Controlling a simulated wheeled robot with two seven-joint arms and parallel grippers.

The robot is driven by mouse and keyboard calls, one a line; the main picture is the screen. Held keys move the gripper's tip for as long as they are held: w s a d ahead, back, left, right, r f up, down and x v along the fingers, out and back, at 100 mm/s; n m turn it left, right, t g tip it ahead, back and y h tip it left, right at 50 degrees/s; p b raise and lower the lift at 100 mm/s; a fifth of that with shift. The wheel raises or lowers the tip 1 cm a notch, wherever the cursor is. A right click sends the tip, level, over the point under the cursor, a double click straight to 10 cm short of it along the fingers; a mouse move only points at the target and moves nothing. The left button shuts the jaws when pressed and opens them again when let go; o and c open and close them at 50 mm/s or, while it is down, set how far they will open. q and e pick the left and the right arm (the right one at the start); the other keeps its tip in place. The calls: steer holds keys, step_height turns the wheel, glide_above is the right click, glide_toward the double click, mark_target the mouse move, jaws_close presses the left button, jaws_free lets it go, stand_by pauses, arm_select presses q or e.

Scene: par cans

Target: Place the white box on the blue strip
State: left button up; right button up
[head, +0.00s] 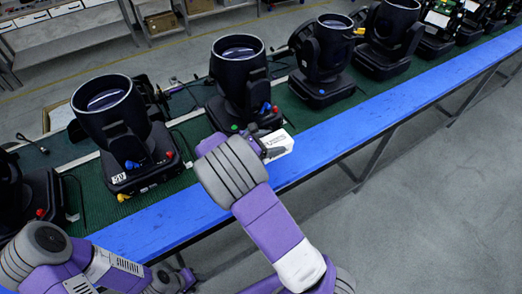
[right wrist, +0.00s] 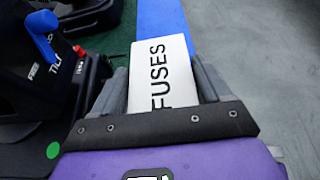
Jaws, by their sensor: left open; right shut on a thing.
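The white box (head: 281,147), lettered FUSES, is held in my right gripper (head: 268,143). In the right wrist view the box (right wrist: 160,75) sits between the two grey fingers, with its lettered face up. The blue strip (head: 330,128) runs along the near edge of the green bench, and part of it (right wrist: 160,18) shows beyond the box. In the head view the box overlaps the strip; I cannot tell whether it touches it. My left gripper (head: 184,279) is low at the bottom left, open, partly hidden and away from the box.
Several black stage lights stand along the green bench top (head: 90,192). One light (head: 240,80) is right beside my right gripper, another (head: 120,130) is to its left. The strip to the right is clear. Grey floor (head: 440,190) lies in front.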

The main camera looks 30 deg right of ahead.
steer(key=shift+w+f, duration=0.2)
steer(key=shift+w, duration=0.05)
steer(key=f, duration=0.5)
steer(key=shift+s, duration=0.4)
step_height(320, 180, down, 4)
steer(key=shift+f+b, duration=0.1)
steer(key=shift+b, duration=0.2)
steer(key=o, duration=1.1)
steer(key=shift+a, duration=0.15)
steer(key=v, duration=1.1)
steer(key=shift+a+r, duration=0.2)
steer(key=shift+a, duration=0.2)
steer(key=shift+f, duration=0.1)
